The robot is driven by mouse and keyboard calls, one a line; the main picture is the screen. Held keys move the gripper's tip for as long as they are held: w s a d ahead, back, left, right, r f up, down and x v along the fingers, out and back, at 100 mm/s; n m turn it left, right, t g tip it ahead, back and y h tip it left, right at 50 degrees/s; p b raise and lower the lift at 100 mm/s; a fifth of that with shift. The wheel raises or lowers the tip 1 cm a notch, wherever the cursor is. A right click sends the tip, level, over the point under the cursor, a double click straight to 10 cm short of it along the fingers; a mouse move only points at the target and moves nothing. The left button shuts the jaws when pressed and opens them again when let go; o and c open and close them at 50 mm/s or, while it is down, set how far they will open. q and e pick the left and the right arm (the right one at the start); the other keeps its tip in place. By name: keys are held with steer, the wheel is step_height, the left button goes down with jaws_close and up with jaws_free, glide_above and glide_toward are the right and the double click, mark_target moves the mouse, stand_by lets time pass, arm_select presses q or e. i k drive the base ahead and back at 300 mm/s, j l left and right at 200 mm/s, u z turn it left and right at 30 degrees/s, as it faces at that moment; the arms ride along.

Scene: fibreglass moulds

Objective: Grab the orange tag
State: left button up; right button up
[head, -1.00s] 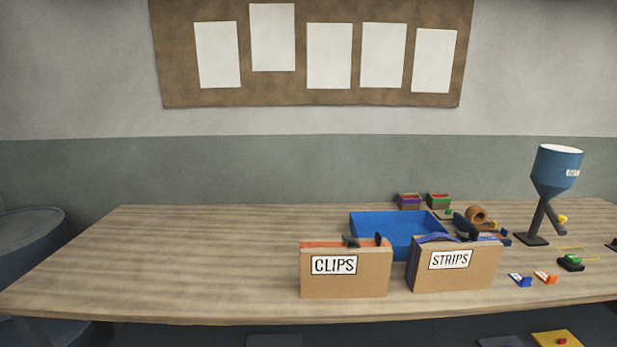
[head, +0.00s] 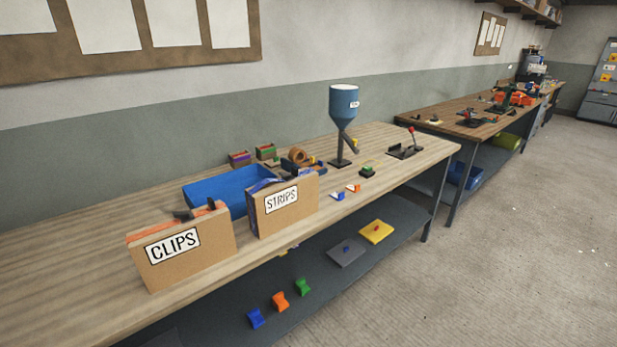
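A small orange tag (head: 354,188) with a white part lies on the wooden table near its front edge, to the right of the STRIPS box. A similar blue tag (head: 337,196) lies just to its left. Neither of my grippers shows in the head view.
The cardboard CLIPS box (head: 182,247), STRIPS box (head: 284,208) and blue tray (head: 207,196) stand left of the tags. A blue hopper (head: 343,104) stands behind them. The lower shelf holds coloured blocks and a yellow plate (head: 376,232). Open floor (head: 500,230) lies to the right.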

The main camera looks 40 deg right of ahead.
mark_target(356, 188)
steer(key=z, duration=1.6)
steer(key=i+l, duration=0.1)
steer(key=u, duration=0.05)
